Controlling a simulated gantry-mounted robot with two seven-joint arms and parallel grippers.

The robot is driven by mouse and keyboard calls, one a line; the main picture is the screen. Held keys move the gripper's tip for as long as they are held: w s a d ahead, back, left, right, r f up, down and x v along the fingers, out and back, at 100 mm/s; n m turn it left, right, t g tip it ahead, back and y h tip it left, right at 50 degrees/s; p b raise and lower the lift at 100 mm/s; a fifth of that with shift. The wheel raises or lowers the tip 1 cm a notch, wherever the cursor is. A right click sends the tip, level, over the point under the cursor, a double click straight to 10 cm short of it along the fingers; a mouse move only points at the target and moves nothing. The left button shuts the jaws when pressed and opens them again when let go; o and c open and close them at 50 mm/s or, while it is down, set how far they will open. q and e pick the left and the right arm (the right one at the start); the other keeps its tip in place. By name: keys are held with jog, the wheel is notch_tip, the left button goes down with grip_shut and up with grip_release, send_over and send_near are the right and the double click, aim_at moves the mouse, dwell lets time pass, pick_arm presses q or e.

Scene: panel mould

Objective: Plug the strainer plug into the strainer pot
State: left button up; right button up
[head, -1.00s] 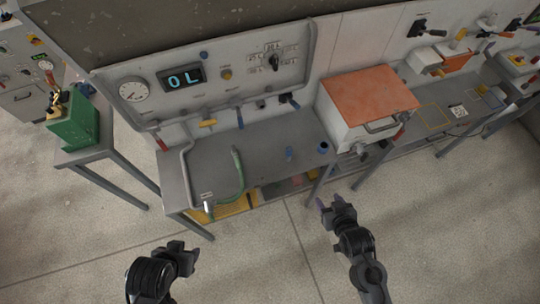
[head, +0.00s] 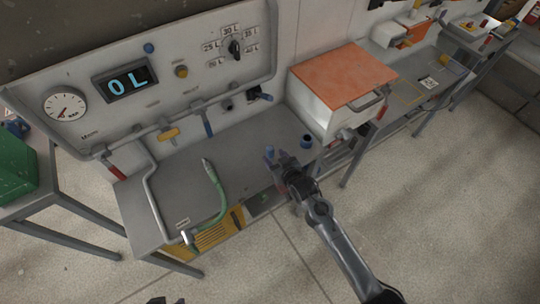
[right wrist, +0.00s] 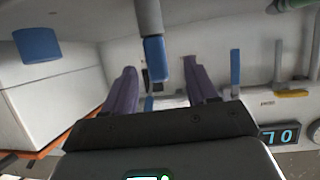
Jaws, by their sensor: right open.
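The strainer plug (head: 269,152) is a small blue piece standing on the grey bench, partly hidden by my right gripper. In the right wrist view, which looks upside down, the strainer plug (right wrist: 154,55) shows as a blue piece with a grey part, between the fingers' lines and apart from both. My right gripper (head: 276,168) is open at the bench's front edge; its purple fingers (right wrist: 161,75) flank the plug. The strainer pot (head: 306,142), a short blue cylinder with a dark top, stands to the right; it also shows in the wrist view (right wrist: 38,46). My left gripper (head: 165,301) barely shows at the bottom edge.
A white box with an orange lid (head: 343,76) stands just behind and right of the pot. A green hose (head: 217,190) lies left on the bench. The panel (head: 150,70) with gauge, display and valve handles rises behind. The bench middle (head: 240,150) is clear.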

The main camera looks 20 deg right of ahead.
aim_at(269, 149)
jog(key=shift+d+b+x, duration=0.2)
jog(key=shift+b+x, duration=0.1)
jog(key=shift+x, duration=3)
grip_shut()
jog(key=shift+r, duration=0.1)
